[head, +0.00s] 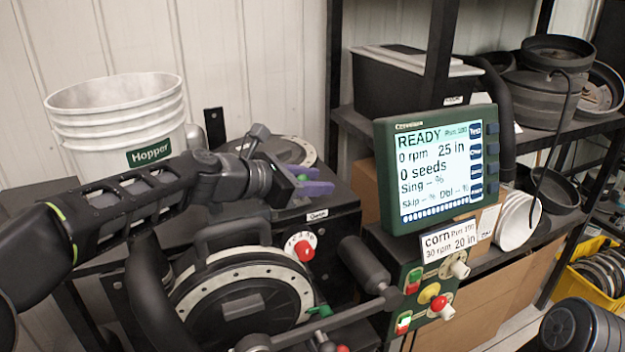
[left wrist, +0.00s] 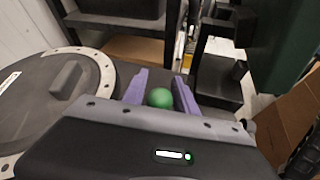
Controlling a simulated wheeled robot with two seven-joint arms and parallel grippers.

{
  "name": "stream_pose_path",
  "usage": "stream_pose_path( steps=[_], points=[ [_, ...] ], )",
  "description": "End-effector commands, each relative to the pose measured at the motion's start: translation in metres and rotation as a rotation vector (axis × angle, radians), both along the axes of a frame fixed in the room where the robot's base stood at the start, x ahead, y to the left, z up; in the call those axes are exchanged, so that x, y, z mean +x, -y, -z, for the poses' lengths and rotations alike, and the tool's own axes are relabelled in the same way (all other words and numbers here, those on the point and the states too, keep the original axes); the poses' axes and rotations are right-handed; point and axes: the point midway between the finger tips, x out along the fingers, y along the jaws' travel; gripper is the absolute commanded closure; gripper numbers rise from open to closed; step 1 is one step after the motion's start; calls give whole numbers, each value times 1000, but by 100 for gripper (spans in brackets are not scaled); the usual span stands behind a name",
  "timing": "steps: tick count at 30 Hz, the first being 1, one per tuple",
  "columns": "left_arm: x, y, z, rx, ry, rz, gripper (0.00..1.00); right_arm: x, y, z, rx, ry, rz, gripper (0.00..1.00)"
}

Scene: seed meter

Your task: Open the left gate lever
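My left gripper (head: 318,189) reaches in from the left over the rear black housing (head: 335,222). Its two purple fingers (left wrist: 184,98) stand apart, and it looks open. A round green knob, seemingly the gate lever's knob (left wrist: 160,97), sits between the fingers in the left wrist view. I cannot tell whether the fingers touch it. Only a small bit of green shows by the gripper in the head view, and the lever's arm is hidden. My right gripper is not in view.
A front round meter (head: 240,300) has a dial with a red knob (head: 304,251) and another green knob (head: 320,311). A dark crank handle (head: 362,262) rises to the right. A monitor (head: 437,165) and the hopper bucket (head: 120,115) stand close by.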

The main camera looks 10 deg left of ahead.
Motion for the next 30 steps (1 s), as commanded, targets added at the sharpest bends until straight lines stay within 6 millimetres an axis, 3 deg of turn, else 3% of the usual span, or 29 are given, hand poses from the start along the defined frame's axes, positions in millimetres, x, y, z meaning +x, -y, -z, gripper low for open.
stream_pose_path(
  steps=[5,16,30],
  points=[
    [0,0,0,0,0,1,52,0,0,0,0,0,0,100],
    [-5,-5,-2,0,0,-1,52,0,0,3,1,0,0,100],
    [-51,-46,-27,0,1,-2,52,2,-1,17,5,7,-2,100]
  ],
)
